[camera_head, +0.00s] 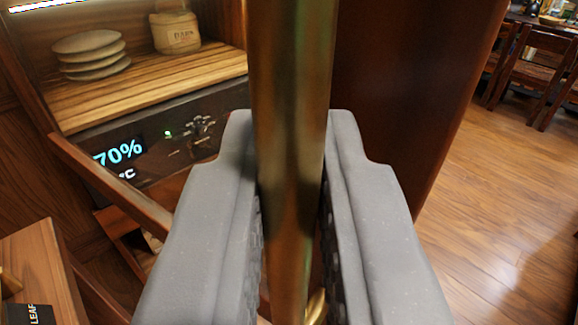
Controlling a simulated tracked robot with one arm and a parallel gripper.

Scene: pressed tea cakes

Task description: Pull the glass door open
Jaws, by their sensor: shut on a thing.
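A vertical brass bar (292,75), seemingly the door handle, runs from the top to the bottom of the view. My gripper (290,150) has its two grey fingers on either side of the bar, shut on it. The bar hides what lies directly behind it. I cannot make out a clear glass pane or the door's edges, so I cannot tell how far the door stands open.
At left, a wooden shelf (150,88) holds stacked pale discs (88,55) and a labelled tan container (175,32). Below is a dark panel reading 70% (118,152). A reddish-brown panel (410,80) stands right. Beyond are open floor (500,190) and chairs (540,65).

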